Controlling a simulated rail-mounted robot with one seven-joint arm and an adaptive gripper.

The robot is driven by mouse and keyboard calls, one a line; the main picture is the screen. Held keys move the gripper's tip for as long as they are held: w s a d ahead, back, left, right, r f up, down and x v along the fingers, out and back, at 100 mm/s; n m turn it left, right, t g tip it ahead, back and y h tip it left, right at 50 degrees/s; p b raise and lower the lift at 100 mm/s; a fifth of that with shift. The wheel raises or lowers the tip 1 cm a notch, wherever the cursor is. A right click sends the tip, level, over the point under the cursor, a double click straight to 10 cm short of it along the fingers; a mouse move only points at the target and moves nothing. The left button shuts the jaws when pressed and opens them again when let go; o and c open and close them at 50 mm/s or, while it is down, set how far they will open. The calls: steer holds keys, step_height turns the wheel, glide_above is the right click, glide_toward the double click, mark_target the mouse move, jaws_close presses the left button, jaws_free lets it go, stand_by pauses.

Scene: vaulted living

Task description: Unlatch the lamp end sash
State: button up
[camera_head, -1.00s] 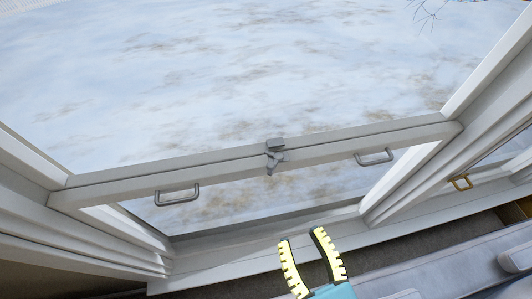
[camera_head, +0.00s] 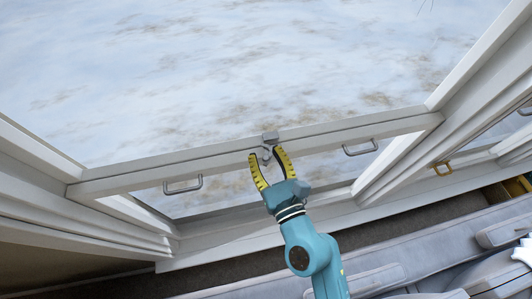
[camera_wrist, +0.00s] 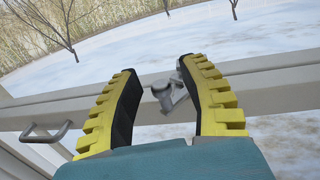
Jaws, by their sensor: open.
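The sash window's meeting rail (camera_head: 220,157) runs across the middle of the head view. A grey latch (camera_head: 269,138) sits at the middle of the rail; its lever part is partly hidden by my gripper. My gripper (camera_head: 265,155), with yellow and black fingers, is open with the fingertips up at the rail, one on each side of the latch in the picture. In the wrist view the latch (camera_wrist: 169,93) shows between the open fingers, its lever angled up to the right. I cannot tell whether the fingers touch it.
Two grey pull handles, left (camera_head: 183,185) and right (camera_head: 360,148), stand out from the rail on either side. A grey sofa (camera_head: 400,240) lies below the sill. Snowy ground shows outside.

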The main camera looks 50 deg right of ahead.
jaws_close()
steer(key=shift+s+f+b, duration=0.1)
steer(key=shift+f+b, duration=0.05)
steer(key=shift+b, duration=0.35)
steer(key=shift+s+d+n+t+y+b, duration=0.15)
steer(key=shift+n+t+y+b, duration=0.15)
steer(key=shift+n+y+b, duration=0.25)
steer(key=shift+s+d+n+t+y+b, duration=0.15)
steer(key=shift+n+t+y+b, duration=0.2)
steer(key=shift+y+b, duration=0.3)
steer(key=shift+s+d+r+n+t+y+b, duration=0.1)
steer(key=shift+s+d+n+t+y+b, duration=0.3)
steer(key=shift+n+y, duration=0.8)
steer(key=shift+s+a+r+n+t+y+b, duration=0.15)
steer(key=shift+n+y+b, duration=0.45)
steer(key=shift+y, duration=1.05)
steer(key=shift+s+d+f+n+t+y+b, duration=0.1)
steer(key=shift+s+d+n+y+b, duration=0.3)
steer(key=shift+n+y, duration=0.85)
steer(key=shift+a+r+y, duration=0.1)
steer(key=shift+a+y, duration=0.05)
steer(key=shift+y, duration=0.25)
